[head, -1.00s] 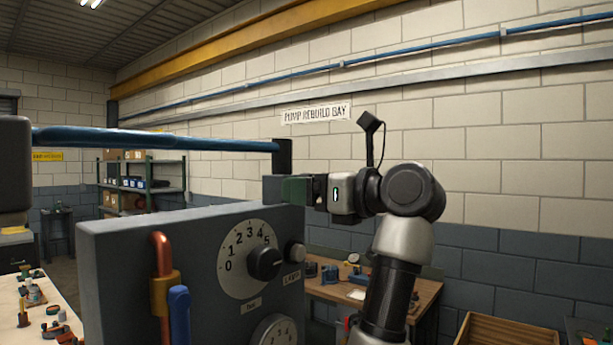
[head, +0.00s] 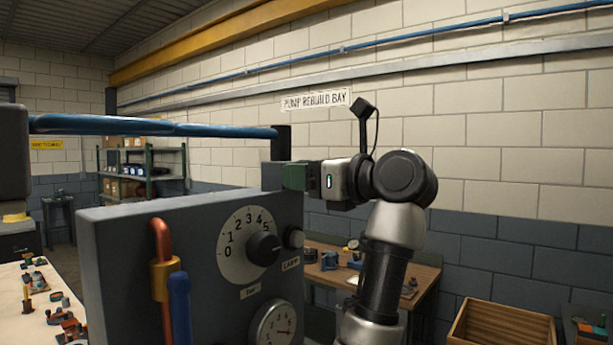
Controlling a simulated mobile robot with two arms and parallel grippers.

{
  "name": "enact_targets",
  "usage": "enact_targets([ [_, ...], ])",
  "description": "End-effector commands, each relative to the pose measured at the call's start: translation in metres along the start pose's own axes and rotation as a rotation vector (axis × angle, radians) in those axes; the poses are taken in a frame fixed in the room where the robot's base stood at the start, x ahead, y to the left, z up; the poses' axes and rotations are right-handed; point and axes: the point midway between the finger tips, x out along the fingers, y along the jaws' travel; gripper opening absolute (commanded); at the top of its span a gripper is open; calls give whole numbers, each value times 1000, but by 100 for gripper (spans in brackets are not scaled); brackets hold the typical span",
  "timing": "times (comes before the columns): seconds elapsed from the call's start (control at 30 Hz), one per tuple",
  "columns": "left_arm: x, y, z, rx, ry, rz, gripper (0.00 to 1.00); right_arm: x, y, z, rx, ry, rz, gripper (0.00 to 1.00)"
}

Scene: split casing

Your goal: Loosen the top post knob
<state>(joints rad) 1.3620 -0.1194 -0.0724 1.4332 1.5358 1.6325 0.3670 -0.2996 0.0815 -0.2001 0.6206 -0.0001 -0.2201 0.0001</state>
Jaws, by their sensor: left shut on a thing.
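The grey casing (head: 130,265) fills the lower middle of the head view. A black dial knob (head: 263,248) sits on its face over a round white 0-to-5 scale. A small dark knob (head: 294,237) is at its right. My left gripper (head: 273,176) is just above the casing's top right corner, pointing left. It is shut at the foot of the dark end post (head: 281,140) of a blue bar (head: 150,126); its fingertips and exact grip are partly hidden. I cannot tell which knob is the top post knob. My right gripper is out of view.
An orange pipe (head: 161,242) and a blue handle (head: 180,305) stand out from the casing's front. A gauge (head: 275,325) is below the dial. Behind are a wooden bench (head: 425,275) and an open crate (head: 500,325). A pale table (head: 15,325) with small parts is at left.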

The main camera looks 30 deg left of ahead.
Motion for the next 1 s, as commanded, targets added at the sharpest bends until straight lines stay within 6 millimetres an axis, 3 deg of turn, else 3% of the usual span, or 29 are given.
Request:
enact_targets([
  [0.27,-1,0,-2,-144,2,-3,27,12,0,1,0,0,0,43],
  [1.0,-1,0,-1,-835,1,-2,27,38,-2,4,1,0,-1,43],
])
